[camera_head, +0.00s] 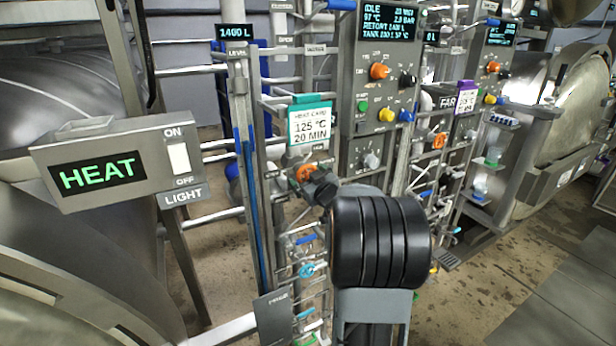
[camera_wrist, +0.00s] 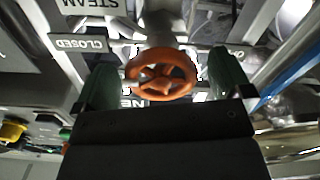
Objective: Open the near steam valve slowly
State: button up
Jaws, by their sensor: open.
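The near steam valve has an orange handwheel (camera_wrist: 161,74), centred in the wrist view below a STEAM label (camera_wrist: 92,4) that appears upside down. A CLOSED plate (camera_wrist: 82,43) is to its left. In the head view the same orange wheel (camera_head: 305,173) sits below the white heat card, partly covered by the end of my arm. My gripper (camera_wrist: 165,82) is open, with one dark green finger on each side of the wheel. I cannot tell whether the fingers touch it. In the head view my gripper (camera_head: 318,186) is mostly hidden behind my black wrist.
A HEAT sign box (camera_head: 108,165) with a light switch juts out at the left. The card holder (camera_head: 310,122) reads 125 °C, 20 MIN. A control panel (camera_head: 378,90) with knobs stands behind. Pipes and other coloured handles crowd below the valve. Open floor (camera_head: 500,290) lies at the right.

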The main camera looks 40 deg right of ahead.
jog(key=shift+w, duration=0.3)
jog(key=c, duration=0.9)
